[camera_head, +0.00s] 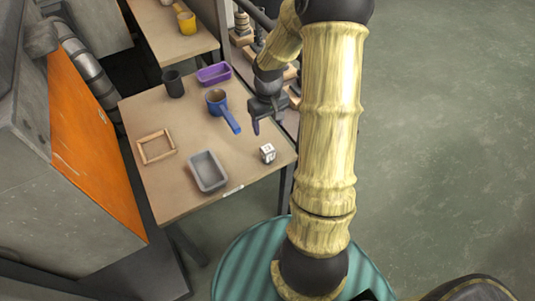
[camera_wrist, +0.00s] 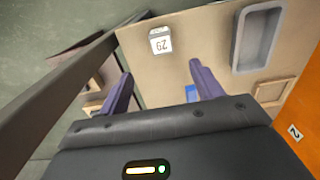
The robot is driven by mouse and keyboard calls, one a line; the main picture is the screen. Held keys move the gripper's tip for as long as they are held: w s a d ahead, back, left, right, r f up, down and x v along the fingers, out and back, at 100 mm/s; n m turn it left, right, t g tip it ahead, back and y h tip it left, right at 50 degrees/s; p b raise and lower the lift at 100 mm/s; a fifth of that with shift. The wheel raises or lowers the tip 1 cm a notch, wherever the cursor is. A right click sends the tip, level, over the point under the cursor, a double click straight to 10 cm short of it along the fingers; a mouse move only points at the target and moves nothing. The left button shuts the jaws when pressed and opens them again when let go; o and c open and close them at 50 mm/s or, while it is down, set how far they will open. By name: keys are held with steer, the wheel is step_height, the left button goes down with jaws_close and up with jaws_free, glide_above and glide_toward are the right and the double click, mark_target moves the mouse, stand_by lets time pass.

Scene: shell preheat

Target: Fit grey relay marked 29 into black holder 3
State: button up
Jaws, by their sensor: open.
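The grey relay (camera_head: 267,153), a small pale block, sits on the brown table near its right front corner. In the wrist view the relay (camera_wrist: 160,41) shows the mark 29 upside down, beyond the fingertips. My gripper (camera_head: 265,121) is above the right side of the table, behind the relay in the head view. In the wrist view its two purple fingers (camera_wrist: 160,75) are apart with nothing held between them. I cannot make out a black holder marked 3 in either view.
On the table (camera_head: 145,112) are a grey tray (camera_head: 207,171), a wooden frame (camera_head: 156,146), a blue pot (camera_head: 217,103), a black cup (camera_head: 173,84) and a purple bin (camera_head: 214,73). An orange panel (camera_head: 90,150) stands left. Bare tabletop lies around the relay.

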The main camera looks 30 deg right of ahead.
mark_target(268, 148)
step_height(268, 148, down, 10)
steer(key=shift+b, duration=0.5)
steer(key=shift+a+f+b, duration=0.15)
steer(key=shift+f+b, duration=0.15)
steer(key=shift+f, duration=2.3)
steer(key=c, duration=1.2)
step_height(268, 148, up, 10)
steer(key=shift+r+p, duration=0.1)
steer(key=shift+p, duration=0.55)
